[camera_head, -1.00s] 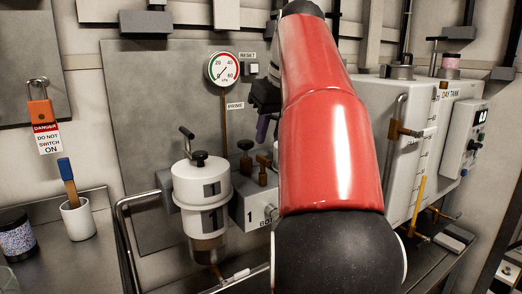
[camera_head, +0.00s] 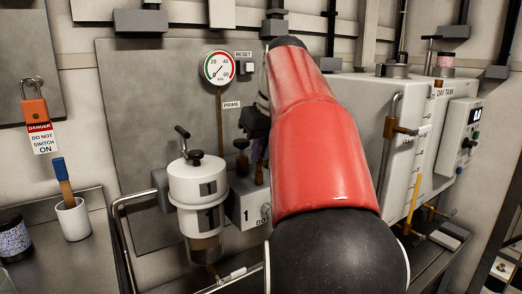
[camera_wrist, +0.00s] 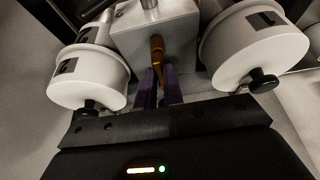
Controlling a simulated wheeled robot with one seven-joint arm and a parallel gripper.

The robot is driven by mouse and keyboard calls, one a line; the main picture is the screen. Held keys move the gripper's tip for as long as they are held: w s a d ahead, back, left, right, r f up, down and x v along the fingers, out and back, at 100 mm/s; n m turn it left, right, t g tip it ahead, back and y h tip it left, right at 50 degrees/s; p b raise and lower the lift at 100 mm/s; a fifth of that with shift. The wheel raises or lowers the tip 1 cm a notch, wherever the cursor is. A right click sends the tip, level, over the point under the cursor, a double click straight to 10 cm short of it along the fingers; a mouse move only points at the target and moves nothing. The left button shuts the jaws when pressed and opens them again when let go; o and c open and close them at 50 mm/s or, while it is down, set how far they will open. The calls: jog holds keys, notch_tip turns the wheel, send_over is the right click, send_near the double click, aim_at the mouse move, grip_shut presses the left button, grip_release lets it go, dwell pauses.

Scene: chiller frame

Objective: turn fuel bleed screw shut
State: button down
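My gripper (camera_head: 259,152) is in front of the grey filter-head box (camera_head: 245,200), right of the white filter canister marked 1 (camera_head: 198,185). In the wrist view its two purple fingers (camera_wrist: 161,88) point at the box, with a narrow gap between them. A brass fitting (camera_wrist: 157,46) on the box lies in line with that gap, its lower end between the fingers. I cannot tell whether the fingers touch it, or whether it is the bleed screw.
A pressure gauge (camera_head: 218,67) hangs above the box. The white day tank (camera_head: 372,120) stands right of my red arm. A grey handrail (camera_head: 119,235) runs in front, at left.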

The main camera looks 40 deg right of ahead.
jog(key=shift+m, duration=0.3)
jog(key=m, duration=0.1)
jog(key=m+h, duration=0.1)
jog(key=m, duration=0.2)
jog(key=shift+a+g+h, duration=0.25)
jog(key=shift+g+h, duration=0.15)
jog(key=m, duration=0.2)
jog(key=m+g+h, duration=0.1)
jog(key=m, duration=0.2)
jog(key=shift+w+a, duration=0.1)
jog(key=shift+w, duration=0.1)
jog(key=m, duration=0.2)
jog(key=m+g+h, duration=0.1)
jog(key=m, duration=0.1)
jog(key=shift+w+a+g, duration=0.1)
jog(key=shift+w+g, duration=0.05)
jog(key=shift+g, duration=0.15)
jog(key=shift+w+m+g, duration=0.1)
jog(key=shift+m+g, duration=0.6)
jog(key=shift+m, duration=1.4)
jog(key=c, duration=1.5)
grip_release()
